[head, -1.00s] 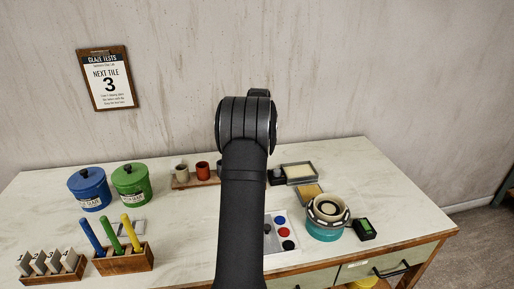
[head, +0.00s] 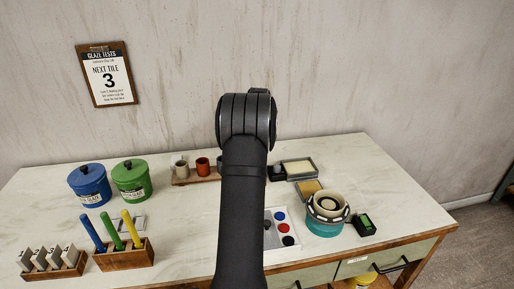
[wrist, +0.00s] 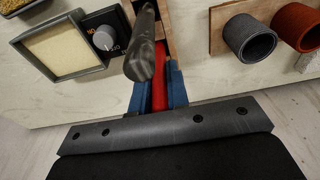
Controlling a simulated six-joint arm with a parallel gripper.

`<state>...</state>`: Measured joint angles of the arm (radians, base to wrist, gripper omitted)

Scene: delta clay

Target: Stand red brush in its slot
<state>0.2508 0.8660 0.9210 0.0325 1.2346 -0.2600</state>
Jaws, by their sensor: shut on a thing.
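In the wrist view my gripper (wrist: 158,96) has its blue fingers shut on the red brush (wrist: 160,78). In the head view my arm hides the gripper and the red brush. A wooden brush block (head: 124,260) stands at the front left of the table. Blue (head: 92,233), green (head: 114,231) and yellow (head: 131,229) brushes stand tilted in it. I cannot make out an empty slot.
Two lidded jars, blue (head: 87,186) and green (head: 131,181), stand behind the block. A rack of tiles (head: 54,264) is left of it.

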